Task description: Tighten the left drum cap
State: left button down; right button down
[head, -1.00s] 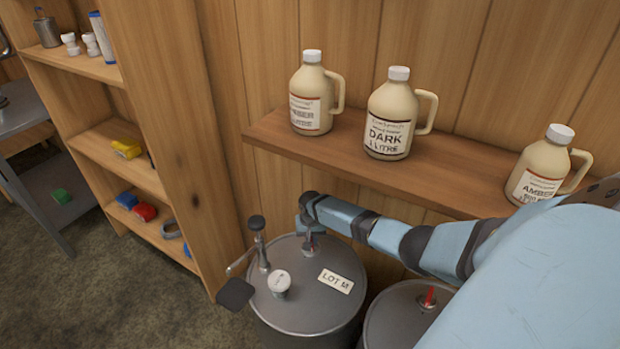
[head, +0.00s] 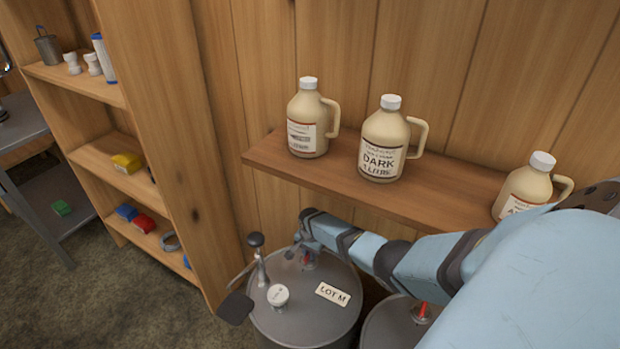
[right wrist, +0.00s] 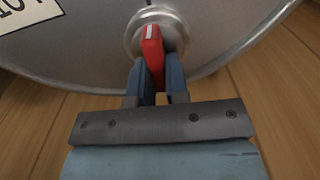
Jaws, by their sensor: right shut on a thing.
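The left drum (head: 318,318) is a grey metal drum with a "LOT M" label on its top, low in the middle of the head view. Its cap (right wrist: 138,40) is a round silver fitting with a red lever (right wrist: 152,48), seen in the right wrist view. My right gripper (right wrist: 157,78) is shut on the red lever, a finger on each side. In the head view my right gripper (head: 307,256) is at the back of the drum top and partly hides the cap. My left gripper is not in view.
A pump with a dark knob (head: 256,240) and a white-faced gauge (head: 278,295) stand on the same drum top. A second drum (head: 388,328) with a red lever is at its right. A wooden shelf (head: 270,160) with several jugs overhangs behind. A shelving unit (head: 190,200) stands left.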

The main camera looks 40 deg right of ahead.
jog(key=shift+d, duration=0.1)
dwell(0.3)
jog(key=c, duration=1.1)
grip_release()
jog(key=shift+r, duration=0.1)
jog(key=shift+r, duration=0.25)
notch_tip(320, 180, up, 13)
jog(key=shift+r+p, duration=0.1)
jog(key=shift+p, duration=1.15)
